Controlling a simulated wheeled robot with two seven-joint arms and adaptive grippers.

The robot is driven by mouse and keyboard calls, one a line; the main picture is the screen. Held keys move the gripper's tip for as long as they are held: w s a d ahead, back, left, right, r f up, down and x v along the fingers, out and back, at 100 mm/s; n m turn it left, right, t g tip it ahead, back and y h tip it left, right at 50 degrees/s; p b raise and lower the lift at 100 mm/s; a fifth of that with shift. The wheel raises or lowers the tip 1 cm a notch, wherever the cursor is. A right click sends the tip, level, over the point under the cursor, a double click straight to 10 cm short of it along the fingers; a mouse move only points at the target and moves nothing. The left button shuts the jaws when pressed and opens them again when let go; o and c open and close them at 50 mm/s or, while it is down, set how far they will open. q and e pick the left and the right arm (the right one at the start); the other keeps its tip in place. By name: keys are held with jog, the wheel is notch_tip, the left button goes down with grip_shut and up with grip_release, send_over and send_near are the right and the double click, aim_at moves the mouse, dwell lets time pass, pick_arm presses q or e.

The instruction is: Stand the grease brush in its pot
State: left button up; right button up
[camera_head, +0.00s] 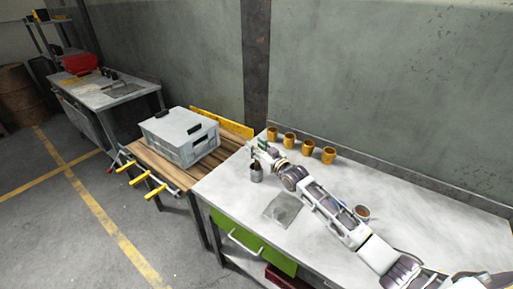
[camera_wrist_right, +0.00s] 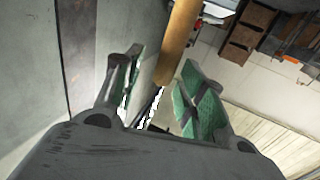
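A small grey pot (camera_head: 256,175) stands near the left end of the pale worktable (camera_head: 330,255). Something thin and brown, seemingly the brush (camera_head: 254,162), rises from the pot's mouth; its bristles are hidden. My right gripper (camera_head: 260,147) is just above the pot, at the end of my outstretched right arm. In the right wrist view, the right gripper (camera_wrist_right: 165,88) has its green-padded fingers spread apart. The brush's wooden handle (camera_wrist_right: 182,38) shows between and beyond them, with gaps beside it. My left gripper is not in view.
Several orange-yellow cups (camera_head: 290,139) stand in a row along the back of the table. A flat grey sheet (camera_head: 281,210) lies in front of my arm. Another cup (camera_head: 362,213) stands beside my forearm. A grey lidded crate (camera_head: 182,143) sits on the wooden bench to the left.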

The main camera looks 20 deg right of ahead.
jog(key=v, duration=1.2)
dwell(1.0)
jog(key=shift+s, duration=0.1)
dwell(1.4)
